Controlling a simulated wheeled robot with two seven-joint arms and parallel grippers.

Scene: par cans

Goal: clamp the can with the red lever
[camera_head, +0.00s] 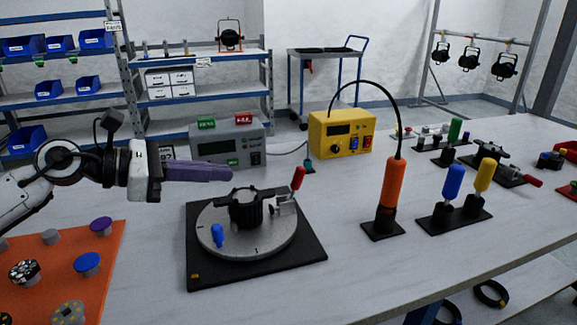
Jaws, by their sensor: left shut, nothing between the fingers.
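A black can (246,210) stands on a round grey disc (262,245) on a black base plate (310,256). The red lever (297,179) sticks up, slightly tilted, from a metal clamp (285,205) at the disc's right side, next to the can. I cannot tell if the clamp touches the can. A small blue knob (217,235) is at the front left of the disc. My left gripper (229,173) is shut and empty, with purple-grey fingers pointing right, in the air to the upper left of the can. My right gripper is not in view.
An orange mat (108,282) with several round parts lies at front left. A grey meter box (228,143) and a yellow station (341,134) stand behind. An orange-handled tool (390,185) and blue (454,182) and yellow (485,175) handles stand to the right.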

